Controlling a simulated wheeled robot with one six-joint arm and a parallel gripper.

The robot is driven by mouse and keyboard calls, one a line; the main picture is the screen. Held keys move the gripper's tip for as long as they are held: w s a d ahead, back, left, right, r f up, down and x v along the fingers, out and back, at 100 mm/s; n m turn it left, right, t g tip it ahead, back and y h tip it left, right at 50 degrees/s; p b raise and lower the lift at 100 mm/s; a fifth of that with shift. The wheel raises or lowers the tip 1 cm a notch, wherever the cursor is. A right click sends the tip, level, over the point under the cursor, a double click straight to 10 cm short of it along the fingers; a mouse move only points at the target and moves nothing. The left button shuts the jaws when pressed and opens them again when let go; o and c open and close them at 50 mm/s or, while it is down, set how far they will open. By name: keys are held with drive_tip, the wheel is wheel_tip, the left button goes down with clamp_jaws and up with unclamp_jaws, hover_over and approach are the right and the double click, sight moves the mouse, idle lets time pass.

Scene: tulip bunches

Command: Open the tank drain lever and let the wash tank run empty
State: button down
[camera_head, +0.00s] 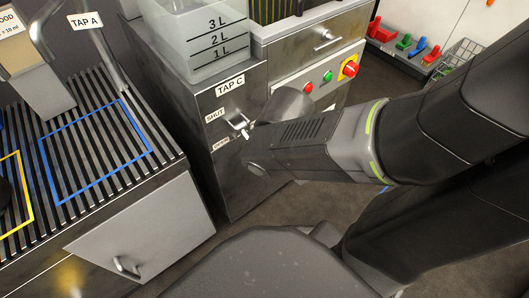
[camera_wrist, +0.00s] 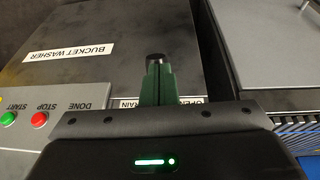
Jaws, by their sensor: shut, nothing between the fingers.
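My gripper (camera_wrist: 158,85) shows in the wrist view as dark green fingers, closed together with nothing held. A black knob-like end (camera_wrist: 155,57) shows just past the fingertips; I cannot tell if it is the drain lever's tip or part of the fingers. A partly covered label (camera_wrist: 130,103) reading "RAIN" and one (camera_wrist: 192,99) starting "OPE" lie just behind my gripper's body. The bucket washer's front (camera_wrist: 90,72) faces the wrist camera. In the head view my arm hides the fingertips and the drain lever. The water level in the wash tank cannot be seen clearly.
A "TAP C" lever (camera_head: 238,124) with SHUT and OPEN labels sits left of my wrist, below a marked clear tank (camera_head: 185,35). The washer's red button (camera_head: 308,87), green button (camera_head: 328,76) and emergency stop (camera_head: 349,70) are close to my arm. A slatted counter (camera_head: 95,140) stands left.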

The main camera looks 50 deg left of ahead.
drive_tip(key=shift+f+b, duration=0.35)
drive_tip(key=shift+f, duration=0.2)
drive_tip(key=shift+r, duration=0.1)
